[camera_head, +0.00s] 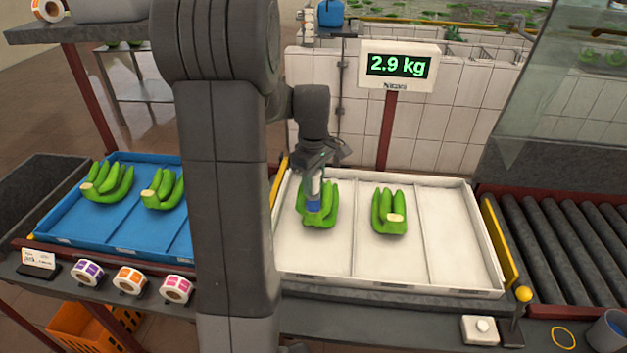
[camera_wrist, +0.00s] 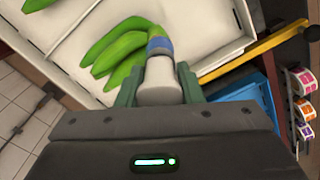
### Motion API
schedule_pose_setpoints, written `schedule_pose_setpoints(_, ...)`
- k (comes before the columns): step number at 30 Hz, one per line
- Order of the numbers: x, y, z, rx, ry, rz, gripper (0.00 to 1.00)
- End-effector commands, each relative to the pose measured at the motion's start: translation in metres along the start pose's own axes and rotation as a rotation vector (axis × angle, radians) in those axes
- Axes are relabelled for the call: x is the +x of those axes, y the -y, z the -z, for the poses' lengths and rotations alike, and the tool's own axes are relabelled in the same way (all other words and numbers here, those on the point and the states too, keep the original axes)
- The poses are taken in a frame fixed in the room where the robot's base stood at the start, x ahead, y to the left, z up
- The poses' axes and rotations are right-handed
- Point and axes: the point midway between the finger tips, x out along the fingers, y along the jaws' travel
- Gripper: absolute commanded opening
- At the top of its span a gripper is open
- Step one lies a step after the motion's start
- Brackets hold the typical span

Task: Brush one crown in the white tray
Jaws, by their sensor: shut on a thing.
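The white tray (camera_head: 390,283) has dividers and holds two green banana hands. One hand (camera_head: 331,216) lies in the left compartment, the other (camera_head: 385,204) in the middle one, with its pale crown (camera_head: 396,217) facing front. My gripper (camera_head: 314,178) is over the left hand, shut on a pale-handled brush with a blue end (camera_head: 313,203). In the wrist view the brush handle (camera_wrist: 160,80) stands between my green fingers. Its blue end (camera_wrist: 159,44) is at the crown end of the left banana hand (camera_wrist: 118,52) and hides that crown; I cannot tell whether they touch.
A blue tray (camera_head: 75,245) with banana hands is left, partly behind my arm. Label rolls (camera_head: 130,279) line the front edge. A display (camera_head: 399,66) reading 2.9 kg stands behind the white tray. A roller conveyor (camera_head: 560,240) is right. The tray's right compartment is empty.

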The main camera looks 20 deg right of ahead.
Motion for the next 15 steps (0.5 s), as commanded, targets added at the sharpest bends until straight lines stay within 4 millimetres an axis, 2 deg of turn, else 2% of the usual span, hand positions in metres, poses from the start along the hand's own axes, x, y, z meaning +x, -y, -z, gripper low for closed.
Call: schedule_pose_setpoints(15,0.0068,0.0000,0.0000,0.000,0.000,0.000,0.04)
